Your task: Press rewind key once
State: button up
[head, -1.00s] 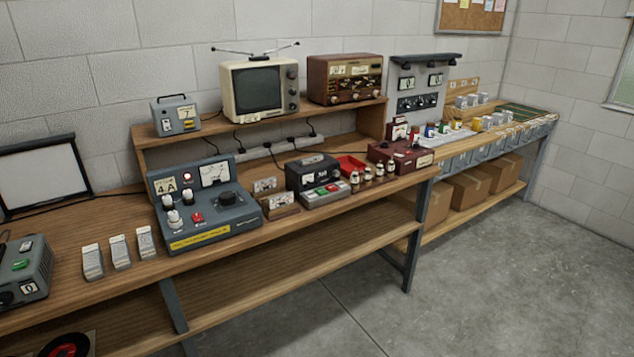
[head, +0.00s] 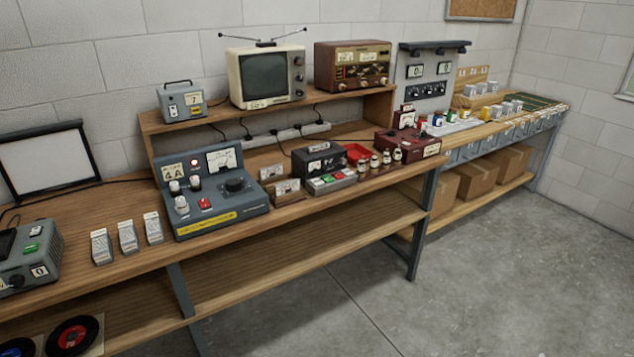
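The key labels are too small to read, so I cannot tell which key, if any, is the rewind key. My gripper is not in view.
A grey control panel (head: 207,190) with dial and knobs stands left of the small machine. Small card holders (head: 288,190) and bottles (head: 386,158) flank it. A red box (head: 408,145) is further right. The floor (head: 440,300) in front is clear.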

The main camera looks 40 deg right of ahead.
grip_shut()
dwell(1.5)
